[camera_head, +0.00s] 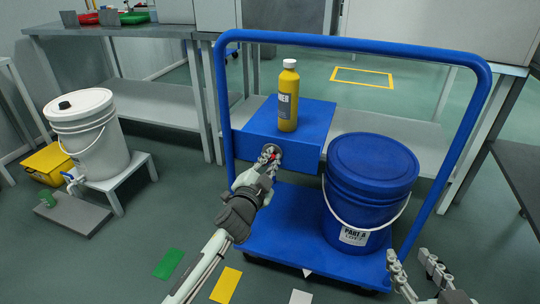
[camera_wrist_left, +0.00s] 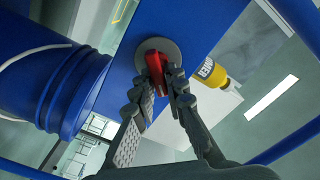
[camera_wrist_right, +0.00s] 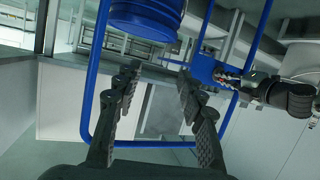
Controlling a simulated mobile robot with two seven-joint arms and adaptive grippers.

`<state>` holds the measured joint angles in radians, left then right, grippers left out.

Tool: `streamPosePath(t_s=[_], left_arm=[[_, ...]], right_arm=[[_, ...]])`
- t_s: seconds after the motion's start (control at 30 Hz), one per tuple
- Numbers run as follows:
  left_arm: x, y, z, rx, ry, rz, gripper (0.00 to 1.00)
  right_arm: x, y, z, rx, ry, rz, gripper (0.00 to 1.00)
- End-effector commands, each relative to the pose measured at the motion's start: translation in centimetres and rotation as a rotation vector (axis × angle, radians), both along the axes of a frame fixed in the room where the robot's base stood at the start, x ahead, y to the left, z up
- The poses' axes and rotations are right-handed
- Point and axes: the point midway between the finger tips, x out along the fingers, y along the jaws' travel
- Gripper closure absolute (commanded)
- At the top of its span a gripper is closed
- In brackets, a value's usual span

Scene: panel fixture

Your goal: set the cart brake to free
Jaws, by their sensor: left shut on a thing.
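The blue cart (camera_head: 272,224) stands in the middle of the head view with a blue box (camera_head: 255,132) on its handle side. A red brake knob (camera_wrist_left: 154,66) on a round grey plate (camera_wrist_left: 172,48) sits on the box's face. My left gripper (camera_head: 270,154) is at the knob, with its fingers closed on either side of it; it also shows in the left wrist view (camera_wrist_left: 160,88). The fingers hide most of the knob in the head view. No brake marking is readable. My right gripper (camera_head: 412,262) is open and empty, right of the cart; it also shows in the right wrist view (camera_wrist_right: 157,88).
A yellow bottle (camera_head: 288,96) stands on the box. A blue bucket (camera_head: 368,200) labelled "PART A" stands on the cart deck. A white bucket (camera_head: 90,135) sits on a low stand at left. Coloured floor patches (camera_head: 226,285) lie in front. A grey table (camera_head: 520,160) stands at right.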

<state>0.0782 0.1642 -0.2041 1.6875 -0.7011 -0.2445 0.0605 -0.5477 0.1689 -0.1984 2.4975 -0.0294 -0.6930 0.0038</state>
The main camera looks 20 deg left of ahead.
Motion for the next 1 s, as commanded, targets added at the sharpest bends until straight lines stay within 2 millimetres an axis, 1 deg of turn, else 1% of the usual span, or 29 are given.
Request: streamPosePath(t_s=[0.3,0.6,0.8,1.0], left_arm=[[-0.1,-0.1,-0.5,0.302,-0.006,0.001,1.00],[-0.1,-0.2,-0.8,0.555,-0.014,0.001,1.00],[-0.1,-0.2,-1.0,0.678,-0.018,0.001,1.00],[-0.1,-0.2,-1.1,0.750,-0.020,0.002,1.00]], right_arm=[[-0.8,-1.5,-2.0,-0.043,0.104,-0.027,0.60],[-1.2,-2.2,-2.9,-0.063,0.151,-0.040,0.60],[-1.3,-2.5,-3.2,-0.068,0.167,-0.045,0.60],[-1.4,-2.6,-3.3,-0.071,0.175,-0.047,0.60]])
